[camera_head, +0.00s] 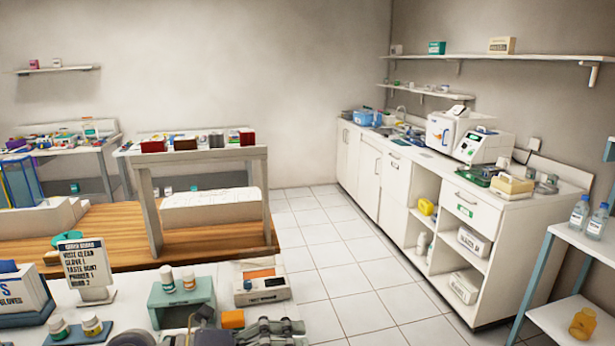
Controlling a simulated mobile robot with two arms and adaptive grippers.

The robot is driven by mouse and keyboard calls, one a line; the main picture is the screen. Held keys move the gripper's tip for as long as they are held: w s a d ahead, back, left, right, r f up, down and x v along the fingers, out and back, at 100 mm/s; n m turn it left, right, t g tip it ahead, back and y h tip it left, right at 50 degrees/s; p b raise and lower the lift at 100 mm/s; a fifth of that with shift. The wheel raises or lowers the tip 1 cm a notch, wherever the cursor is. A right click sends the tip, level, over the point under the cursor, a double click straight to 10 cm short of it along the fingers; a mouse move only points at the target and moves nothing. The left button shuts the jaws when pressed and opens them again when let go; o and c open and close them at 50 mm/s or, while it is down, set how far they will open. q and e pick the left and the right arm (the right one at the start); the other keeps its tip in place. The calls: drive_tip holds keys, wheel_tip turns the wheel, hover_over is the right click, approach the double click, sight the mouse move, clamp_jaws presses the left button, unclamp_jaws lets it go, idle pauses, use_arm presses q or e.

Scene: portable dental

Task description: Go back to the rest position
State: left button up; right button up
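A wooden-topped bench (205,240) with a grey frame stands behind the near table. A white counter (490,212) runs along the right wall, with a blue-legged shelf (555,235) at far right. Tiled floor (350,290) between them is clear.

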use_arm(q)
wheel_tip(320, 180, up, 6)
drive_tip(key=d+r+n+t+h, duration=0.1)
drive_tip(key=d+n+t+h, duration=0.1)
drive_tip(key=n+t+h, duration=0.15)
drive_tip(key=w+a+r+n+t+y, duration=0.2)
drive_tip(key=a+n+t+y, duration=0.1)
drive_tip(key=a+n+t, duration=0.3)
drive_tip(key=w+a+r+n+t+y, duration=0.2)
drive_tip(key=a+n+t, duration=0.1)
drive_tip(key=n+t, duration=0.4)
drive_tip(key=s+a+f+n+g+y, duration=0.1)
drive_tip(key=a+f+n+g+y, duration=0.3)
drive_tip(key=a+f+n+y, duration=1)
drive_tip(key=s+d+f+n+g+h, duration=0.1)
drive_tip(key=s+d+f+n+g, duration=0.1)
drive_tip(key=s+f+g, duration=0.7)
drive_tip(key=s+d+f+n+g, duration=0.15)
drive_tip(key=s+f+g, duration=0.25)
drive_tip(key=s+f, duration=0.95)
wheel_tip(320, 180, down, 24)
drive_tip(key=s, duration=0.2)
drive_tip(key=s+a+f+g, duration=0.2)
drive_tip(key=s+a+f, duration=0.1)
drive_tip(key=s+f, duration=1.4)
drive_tip(key=shift+s+f+m, duration=0.2)
drive_tip(key=shift+s+m, duration=0.05)
drive_tip(key=shift+m, duration=0.05)
